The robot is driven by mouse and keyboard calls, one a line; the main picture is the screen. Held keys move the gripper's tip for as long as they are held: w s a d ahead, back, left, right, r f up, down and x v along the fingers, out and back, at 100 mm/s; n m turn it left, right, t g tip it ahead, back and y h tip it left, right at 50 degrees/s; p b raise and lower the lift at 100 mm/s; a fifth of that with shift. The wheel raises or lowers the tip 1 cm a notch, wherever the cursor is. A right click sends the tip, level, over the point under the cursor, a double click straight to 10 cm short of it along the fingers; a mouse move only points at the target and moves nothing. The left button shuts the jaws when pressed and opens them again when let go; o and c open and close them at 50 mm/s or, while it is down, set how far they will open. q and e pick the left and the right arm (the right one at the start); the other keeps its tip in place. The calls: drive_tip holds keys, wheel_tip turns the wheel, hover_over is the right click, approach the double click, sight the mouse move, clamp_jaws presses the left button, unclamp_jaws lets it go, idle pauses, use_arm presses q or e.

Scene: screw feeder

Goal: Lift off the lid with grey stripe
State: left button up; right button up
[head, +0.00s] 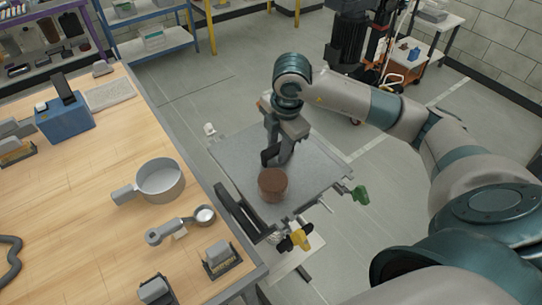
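I cannot make out a lid with a grey stripe. A round brown piece (272,181) sits on the grey platform (232,160) right of the bench; no stripe shows on it. My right gripper (277,159) points down over the platform, just behind the brown piece. Its dark fingers look apart, with nothing seen between them, and it appears not to touch the piece. My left gripper is not in view.
The wooden bench (80,215) holds a grey pan (160,180), a grey ladle-like part (180,226), a blue box (64,122) and several small grey blocks. Green (360,194) and yellow (300,236) knobs stick out at the platform's edge. Open floor lies behind.

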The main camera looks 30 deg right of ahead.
sight(277, 144)
clamp_jaws()
drive_tip(key=shift+r+p, duration=0.35)
drive_tip(key=shift+r, duration=0.35)
drive_tip(key=shift+r+p, duration=1)
drive_tip(key=shift+r, duration=0.75)
